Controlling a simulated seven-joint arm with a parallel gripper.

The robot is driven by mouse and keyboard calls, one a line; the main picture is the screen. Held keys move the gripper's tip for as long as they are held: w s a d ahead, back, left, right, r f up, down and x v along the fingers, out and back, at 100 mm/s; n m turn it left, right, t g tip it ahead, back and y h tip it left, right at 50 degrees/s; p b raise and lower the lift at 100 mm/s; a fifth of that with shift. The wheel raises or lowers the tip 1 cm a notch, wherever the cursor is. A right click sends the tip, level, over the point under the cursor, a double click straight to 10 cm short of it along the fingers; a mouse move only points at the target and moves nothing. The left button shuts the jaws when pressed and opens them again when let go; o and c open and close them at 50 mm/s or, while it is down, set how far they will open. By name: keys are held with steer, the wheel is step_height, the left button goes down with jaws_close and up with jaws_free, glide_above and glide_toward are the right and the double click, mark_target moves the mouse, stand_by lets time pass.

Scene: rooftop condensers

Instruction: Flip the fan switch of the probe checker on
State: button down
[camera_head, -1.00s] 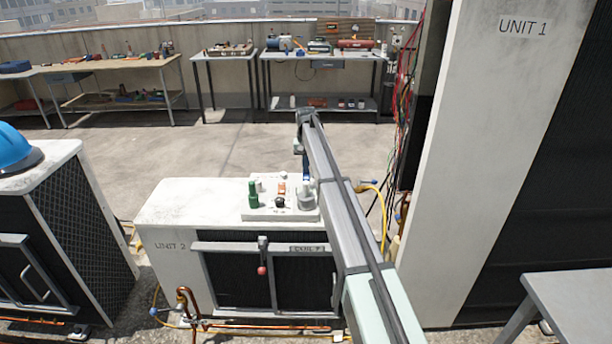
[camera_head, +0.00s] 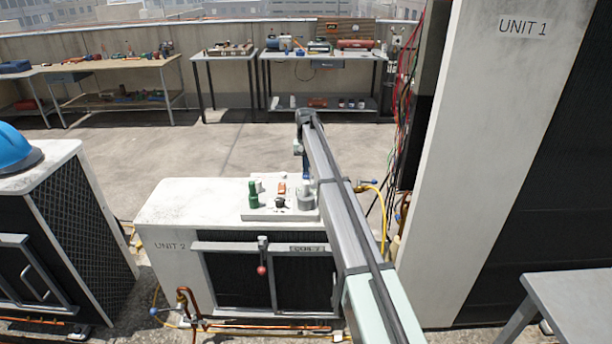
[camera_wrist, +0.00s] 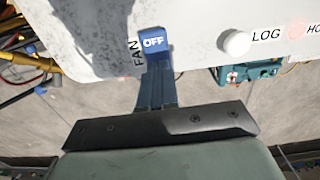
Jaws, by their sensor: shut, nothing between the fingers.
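The probe checker (camera_head: 268,214) is a white panel with several fittings on top of the UNIT 2 condenser. The wrist view shows its white face (camera_wrist: 95,35) from close up. The fan switch (camera_wrist: 153,42) is a small blue piece marked OFF, beside the FAN label (camera_wrist: 137,55). My gripper (camera_wrist: 157,72) is shut and empty, its blue-grey fingertips right at the switch; whether they touch it I cannot tell. In the head view my gripper (camera_head: 306,174) reaches down to the panel's right rear, and my arm hides part of that side.
A white knob (camera_wrist: 235,43) and the LOG label (camera_wrist: 266,34) are right of the switch. A green fitting (camera_head: 253,194) and a grey round one (camera_head: 306,199) stand on the panel. A yellow hose (camera_head: 381,205) and the tall UNIT 1 cabinet (camera_head: 480,120) are to the right.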

step_height(320, 180, up, 6)
steer(key=shift+r, duration=0.25)
stand_by(0.6)
steer(key=shift+w+a, duration=0.1)
